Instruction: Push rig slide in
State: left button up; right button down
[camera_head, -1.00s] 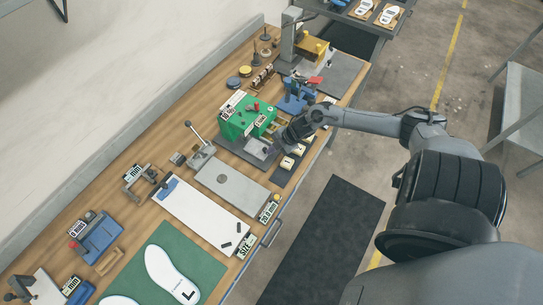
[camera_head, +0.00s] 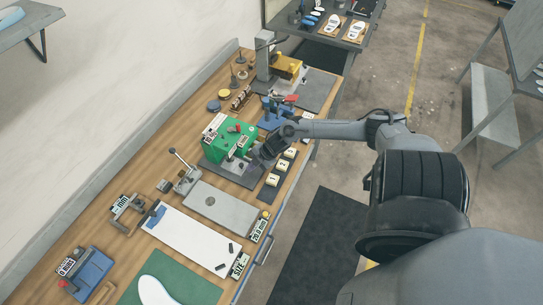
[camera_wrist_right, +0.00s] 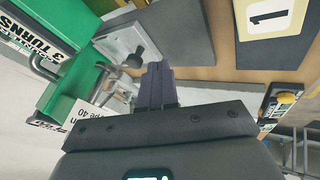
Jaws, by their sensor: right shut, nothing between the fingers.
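The green rig (camera_head: 226,140) stands on a dark grey base plate on the bench. It also shows at the left of the wrist view (camera_wrist_right: 85,35). Its pale metal slide (camera_wrist_right: 125,42), with a dark knob, shows in the wrist view beside the green body. My right gripper (camera_head: 264,154) is at the front side of the rig, low over the base plate. Its fingers (camera_wrist_right: 156,68) are shut and empty, with their tips close to the dark knob. I cannot tell whether they touch it. My left gripper is out of view.
Numbered cards (camera_head: 281,165) lie along the bench edge near my gripper. A blue fixture with a red handle (camera_head: 278,108) stands just behind. A grey plate (camera_head: 220,208) and a white board (camera_head: 195,240) lie toward the near end.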

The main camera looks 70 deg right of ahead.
jog(key=s, duration=0.1)
jog(key=s+r, duration=0.1)
jog(key=s, duration=0.1)
jog(key=shift+s+a+r, duration=0.1)
jog(key=shift+a+r, duration=0.05)
jog(key=shift+r, duration=0.2)
jog(key=shift+w+a+r+p+v, duration=0.3)
jog(key=shift+p+v, duration=1.35)
jog(key=shift+v, duration=2.45)
jog(key=a+m+t+y+p, duration=0.1)
jog(key=a+m+y+p, duration=0.15)
jog(key=a, duration=0.85)
jog(key=w+a+r+m+t+h+p, duration=0.1)
jog(key=w+a+r+m+p, duration=0.15)
jog(key=a+r, duration=0.5)
jog(key=w+a+r+m+t+h+p, duration=0.1)
jog(key=a+r+m+h, duration=0.2)
jog(key=a, duration=0.8)
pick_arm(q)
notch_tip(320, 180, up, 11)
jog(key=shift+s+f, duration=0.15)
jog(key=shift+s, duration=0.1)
pick_arm(e)
jog(key=s+r+m+g, duration=0.3)
jog(key=s+r+g, duration=0.2)
jog(key=s, duration=0.3)
jog(key=shift+s+a+r+m+g+h, duration=0.3)
jog(key=shift+s+a+r+g+h, duration=0.1)
jog(key=shift+r, duration=0.15)
